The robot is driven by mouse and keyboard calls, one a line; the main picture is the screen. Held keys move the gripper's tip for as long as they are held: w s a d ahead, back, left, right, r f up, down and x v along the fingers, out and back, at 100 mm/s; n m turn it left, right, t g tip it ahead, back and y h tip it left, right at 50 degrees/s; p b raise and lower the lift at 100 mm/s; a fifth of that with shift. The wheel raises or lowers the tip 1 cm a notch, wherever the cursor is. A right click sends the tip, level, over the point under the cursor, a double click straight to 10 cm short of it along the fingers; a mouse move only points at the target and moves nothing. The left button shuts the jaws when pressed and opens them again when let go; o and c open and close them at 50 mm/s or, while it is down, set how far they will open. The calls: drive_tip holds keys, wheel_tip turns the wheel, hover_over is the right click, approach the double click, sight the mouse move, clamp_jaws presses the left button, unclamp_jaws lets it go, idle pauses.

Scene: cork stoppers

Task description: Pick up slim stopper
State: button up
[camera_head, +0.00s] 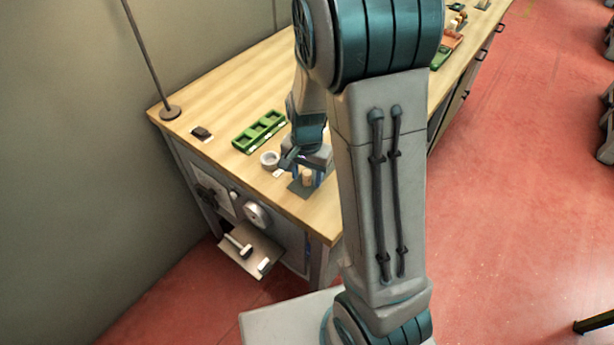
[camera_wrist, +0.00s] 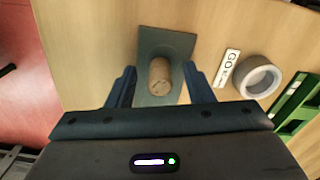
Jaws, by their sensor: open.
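A slim cork stopper (camera_wrist: 160,76) stands on a dark grey-green mat (camera_wrist: 165,42) near the bench edge. It also shows in the head view as a small light-brown cylinder (camera_head: 307,177) on the mat (camera_head: 298,188). My gripper (camera_wrist: 159,84) is open, with its two dark fingers on either side of the stopper and a gap on each side in the wrist view. In the head view my gripper (camera_head: 308,173) is low over the mat at the stopper. Whether the fingertips reach down beside the stopper is hard to tell.
A grey ring (camera_wrist: 258,77) and a white label marked "GO" (camera_wrist: 226,69) lie right of the mat. A green compartmented tray (camera_wrist: 297,103) is farther right. A small dark object (camera_head: 201,133) and a lamp base (camera_head: 170,112) are on the wooden bench (camera_head: 222,92).

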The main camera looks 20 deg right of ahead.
clamp_jaws()
